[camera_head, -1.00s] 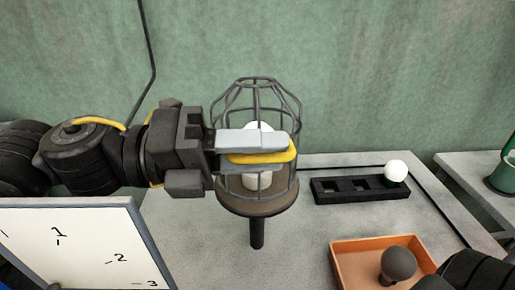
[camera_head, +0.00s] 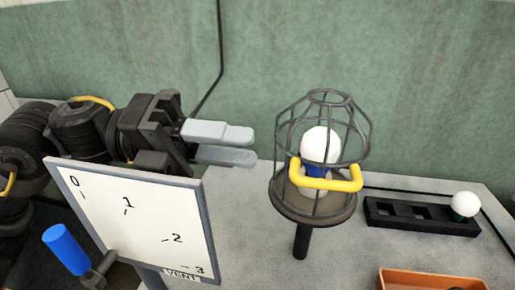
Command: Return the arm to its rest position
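My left gripper (camera_head: 240,145) is at the left centre, left of the caged lamp and apart from it. Its two grey fingers are parted with nothing between them. The lamp has a dark wire cage (camera_head: 324,100) with a yellow handle (camera_head: 326,184) across its front, and stands upright on a dark post. Inside the cage is a white bulb (camera_head: 320,143) with a blue lower part. My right gripper is not in view.
A white dial board (camera_head: 150,222) marked 0 to 3 stands in front of my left arm. A blue cylinder (camera_head: 66,249) is at lower left. A black slotted rack (camera_head: 412,216) holds a white bulb (camera_head: 465,204). An orange tray (camera_head: 430,279) is at lower right. Grey table around the post is clear.

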